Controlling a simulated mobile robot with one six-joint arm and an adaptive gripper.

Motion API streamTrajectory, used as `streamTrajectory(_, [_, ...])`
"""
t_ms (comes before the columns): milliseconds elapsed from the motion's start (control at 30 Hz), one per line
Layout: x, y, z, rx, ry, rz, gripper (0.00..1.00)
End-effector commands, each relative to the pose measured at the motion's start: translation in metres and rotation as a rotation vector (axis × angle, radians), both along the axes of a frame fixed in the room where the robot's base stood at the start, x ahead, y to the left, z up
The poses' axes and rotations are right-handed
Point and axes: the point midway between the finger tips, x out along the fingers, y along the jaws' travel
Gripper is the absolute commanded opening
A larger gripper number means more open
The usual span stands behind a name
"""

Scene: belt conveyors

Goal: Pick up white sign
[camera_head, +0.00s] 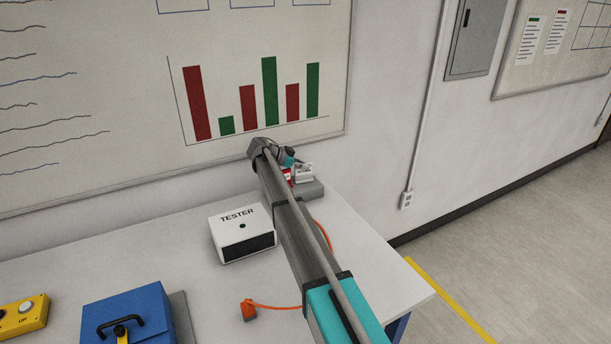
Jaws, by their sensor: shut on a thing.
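My arm reaches away across the white table to its back right corner by the wall. My gripper (294,170) is at the far end, small and partly hidden behind my own arm. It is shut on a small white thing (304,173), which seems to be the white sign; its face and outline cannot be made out. A small red and white patch (287,176) shows just left of it. A grey block (309,191) lies on the table just below; I cannot tell whether the white thing touches it.
A white TESTER box (241,232) stands left of my arm. An orange connector (249,309) with an orange cable lies in front. A blue case (128,318) and a yellow button box (22,316) are at front left. A whiteboard (150,130) hangs close behind. The table's right edge is near.

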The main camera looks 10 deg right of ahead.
Motion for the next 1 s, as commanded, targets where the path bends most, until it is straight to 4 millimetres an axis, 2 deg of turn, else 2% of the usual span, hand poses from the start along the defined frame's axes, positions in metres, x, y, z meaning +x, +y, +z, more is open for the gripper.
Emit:
streamTrajectory(467, [0.0,0.0,0.006,0.0,0.0,0.0,0.0])
streamTrajectory(667, [0.0,0.0,0.019,0.0,0.0,0.0,0.0])
streamTrajectory(1000, [0.0,0.001,0.054,0.0,0.0,0.0,0.0])
